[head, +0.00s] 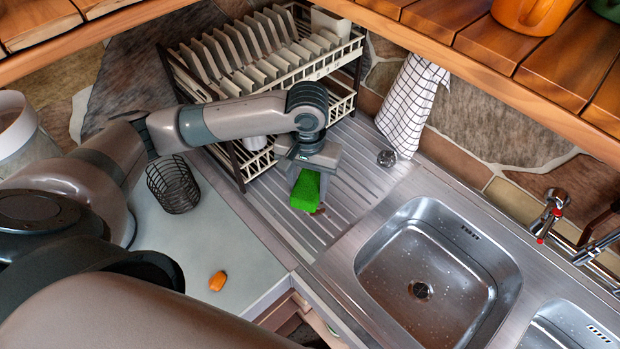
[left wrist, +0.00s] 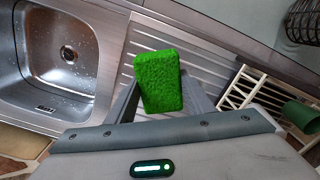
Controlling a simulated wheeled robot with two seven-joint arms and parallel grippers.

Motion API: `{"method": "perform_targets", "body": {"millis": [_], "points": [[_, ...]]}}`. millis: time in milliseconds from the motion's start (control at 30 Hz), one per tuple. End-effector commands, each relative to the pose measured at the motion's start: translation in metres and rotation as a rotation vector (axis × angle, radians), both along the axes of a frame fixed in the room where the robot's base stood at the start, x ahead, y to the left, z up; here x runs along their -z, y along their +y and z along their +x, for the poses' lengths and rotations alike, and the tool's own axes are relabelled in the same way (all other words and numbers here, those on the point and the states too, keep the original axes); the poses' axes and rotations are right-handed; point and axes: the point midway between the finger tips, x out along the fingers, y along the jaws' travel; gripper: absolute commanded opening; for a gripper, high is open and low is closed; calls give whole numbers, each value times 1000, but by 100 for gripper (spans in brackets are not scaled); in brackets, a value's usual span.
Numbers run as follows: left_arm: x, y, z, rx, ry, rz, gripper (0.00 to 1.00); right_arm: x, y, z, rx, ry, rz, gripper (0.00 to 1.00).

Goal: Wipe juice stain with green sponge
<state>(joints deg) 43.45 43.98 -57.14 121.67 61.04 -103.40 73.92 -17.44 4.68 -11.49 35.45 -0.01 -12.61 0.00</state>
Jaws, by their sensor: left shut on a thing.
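The green sponge (head: 305,190) is held by my left gripper (head: 308,180) over the ribbed metal drainboard (head: 345,200). The left wrist view also shows the sponge (left wrist: 158,82) between the fingers of the left gripper (left wrist: 160,98). A small brown juice stain (head: 319,210) shows on the drainboard just right of the sponge's lower end. The sponge hides part of the surface there, and I cannot tell whether it touches the drainboard. My right gripper is not in view.
A dish rack (head: 270,50) with plates stands behind the gripper. A metal sink basin (head: 430,270) lies to the right. A checked towel (head: 410,105) hangs behind. A wire basket (head: 173,184) and an orange item (head: 217,281) are on the left counter.

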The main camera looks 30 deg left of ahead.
Motion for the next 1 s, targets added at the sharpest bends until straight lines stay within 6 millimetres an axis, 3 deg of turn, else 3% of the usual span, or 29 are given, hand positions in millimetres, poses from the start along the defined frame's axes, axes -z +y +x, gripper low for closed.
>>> {"method": "perform_targets", "body": {"millis": [333, 800, 1000], "points": [[6, 0, 0, 0, 1, 1, 30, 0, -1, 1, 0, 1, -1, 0], [43, 0, 0, 0, 1, 0, 30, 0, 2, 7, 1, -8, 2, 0], [50, 0, 0, 1, -1, 0, 30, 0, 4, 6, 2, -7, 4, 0]]}}
